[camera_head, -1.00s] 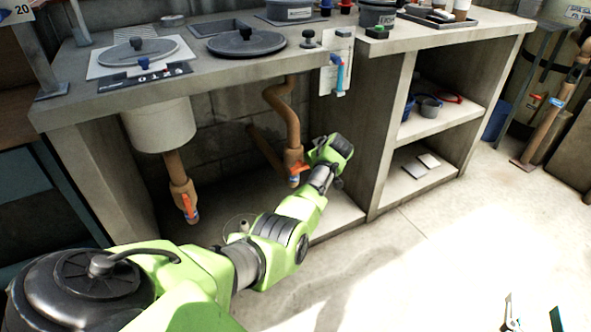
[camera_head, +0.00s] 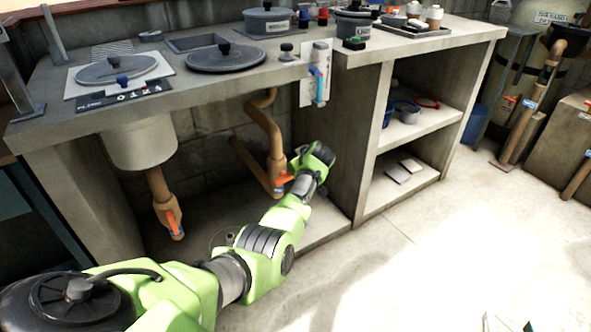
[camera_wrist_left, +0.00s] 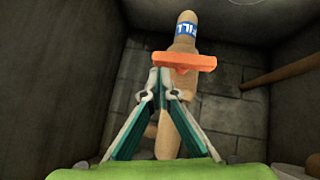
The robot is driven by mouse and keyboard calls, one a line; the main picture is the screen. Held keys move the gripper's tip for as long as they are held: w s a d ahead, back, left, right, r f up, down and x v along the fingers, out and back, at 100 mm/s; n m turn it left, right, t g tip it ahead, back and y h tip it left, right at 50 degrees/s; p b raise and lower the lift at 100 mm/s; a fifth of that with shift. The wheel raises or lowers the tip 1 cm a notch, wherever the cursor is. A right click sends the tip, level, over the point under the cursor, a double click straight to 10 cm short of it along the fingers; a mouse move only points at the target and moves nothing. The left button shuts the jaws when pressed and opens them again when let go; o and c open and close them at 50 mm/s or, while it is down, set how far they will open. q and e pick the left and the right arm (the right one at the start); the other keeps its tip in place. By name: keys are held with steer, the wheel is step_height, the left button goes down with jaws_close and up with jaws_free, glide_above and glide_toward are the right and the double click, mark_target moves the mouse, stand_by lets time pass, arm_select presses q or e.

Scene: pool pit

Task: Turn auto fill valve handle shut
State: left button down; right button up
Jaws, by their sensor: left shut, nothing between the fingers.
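The auto fill valve has an orange handle (camera_wrist_left: 180,62) on a tan pipe with a blue and white label (camera_wrist_left: 186,30), read upside down in the left wrist view. The handle lies across the pipe there. My left gripper (camera_wrist_left: 158,74) is shut and empty, its tips just below and left of the handle's middle; I cannot tell if they touch it. In the head view the orange handle (camera_head: 284,180) shows under the counter beside my left wrist, which hides the left fingers. My right gripper (camera_head: 509,324) shows only its separated fingertips at the bottom edge.
Another pipe with an orange handle (camera_head: 172,222) hangs under a white basin at left. The counter (camera_head: 225,85) overhangs the bay, and a shelf unit (camera_head: 425,125) stands to its right. A thin pipe (camera_wrist_left: 282,74) runs at right in the wrist view. The floor (camera_head: 400,265) is clear.

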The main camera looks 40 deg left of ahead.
steer(key=shift+s+d+f+g+h+p, duration=0.15)
steer(key=shift+s+f+g, duration=0.25)
steer(key=shift+f, duration=0.35)
steer(key=shift+s+d+f+g+h+p, duration=0.15)
steer(key=shift+f+g, duration=0.35)
steer(key=shift+f, duration=0.2)
